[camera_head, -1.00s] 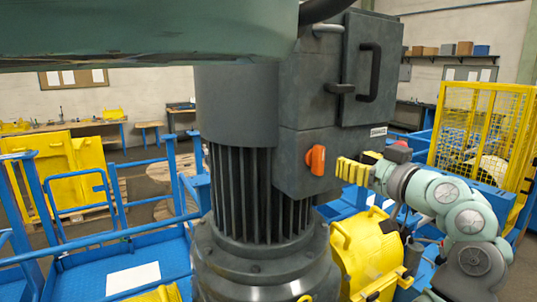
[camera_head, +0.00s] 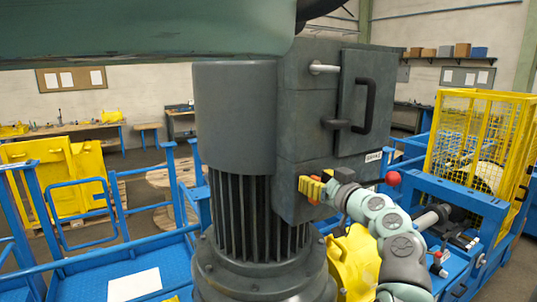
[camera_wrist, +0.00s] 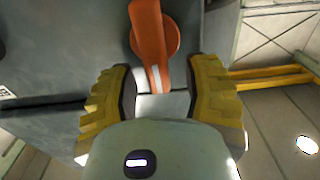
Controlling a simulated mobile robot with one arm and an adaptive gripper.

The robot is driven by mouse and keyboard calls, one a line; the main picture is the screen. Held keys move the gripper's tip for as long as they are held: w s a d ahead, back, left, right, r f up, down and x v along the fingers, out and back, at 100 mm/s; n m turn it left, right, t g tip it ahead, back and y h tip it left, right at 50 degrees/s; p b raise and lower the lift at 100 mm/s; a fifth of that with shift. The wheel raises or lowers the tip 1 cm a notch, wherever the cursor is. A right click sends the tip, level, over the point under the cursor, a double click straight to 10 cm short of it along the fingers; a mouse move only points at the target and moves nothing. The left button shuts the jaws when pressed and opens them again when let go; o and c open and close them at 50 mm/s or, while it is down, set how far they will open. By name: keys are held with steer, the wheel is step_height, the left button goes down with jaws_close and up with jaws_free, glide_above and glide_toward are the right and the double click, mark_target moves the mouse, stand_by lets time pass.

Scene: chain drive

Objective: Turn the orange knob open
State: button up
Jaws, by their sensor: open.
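The orange knob (camera_wrist: 154,42) is a round dial with a raised bar handle carrying a white stripe, on the side of a dark grey box (camera_head: 300,150). In the wrist view the lower end of its handle sits between the yellow finger pads of my gripper (camera_wrist: 160,78), with a gap on each side. The gripper is open and holds nothing. In the head view my gripper (camera_head: 312,188) is at the box's lower front and hides most of the knob. Whether a pad touches the knob, I cannot tell.
A large grey finned motor (camera_head: 240,150) stands directly left of the box. The box has a black door handle (camera_head: 364,104) above. A yellow guard (camera_head: 352,262) lies below my arm. A red ball-shaped part (camera_head: 393,178) and a yellow mesh cage (camera_head: 480,135) are to the right.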

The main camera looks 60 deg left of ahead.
steer(key=shift+a, duration=0.1)
stand_by(0.3)
steer(key=shift+f, duration=0.1)
jaws_close()
